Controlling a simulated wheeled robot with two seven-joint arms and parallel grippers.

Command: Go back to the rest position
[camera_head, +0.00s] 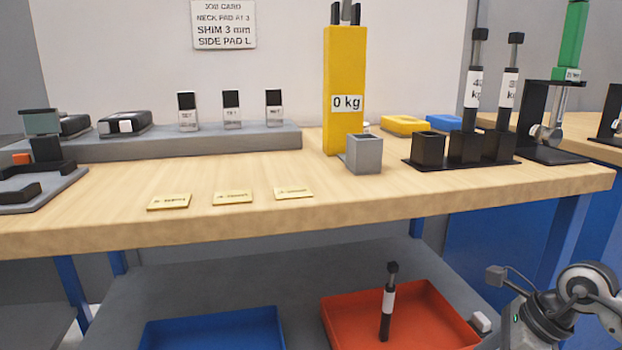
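My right gripper (489,298) is at the lower right, in front of the lower shelf and beside the red tray's right corner. Its two fingertips look apart with nothing between them, so it appears open and empty. Part of my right arm shows behind it at the picture's edge. My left gripper is not in view.
The wooden bench (390,205) carries a yellow column (345,75) marked 0 kg, a grey box (364,154), a black holder (428,150) with two upright cylinders, and three brass plates (233,197). Below are a blue tray (215,332) and a red tray (425,305) holding one upright cylinder (387,305).

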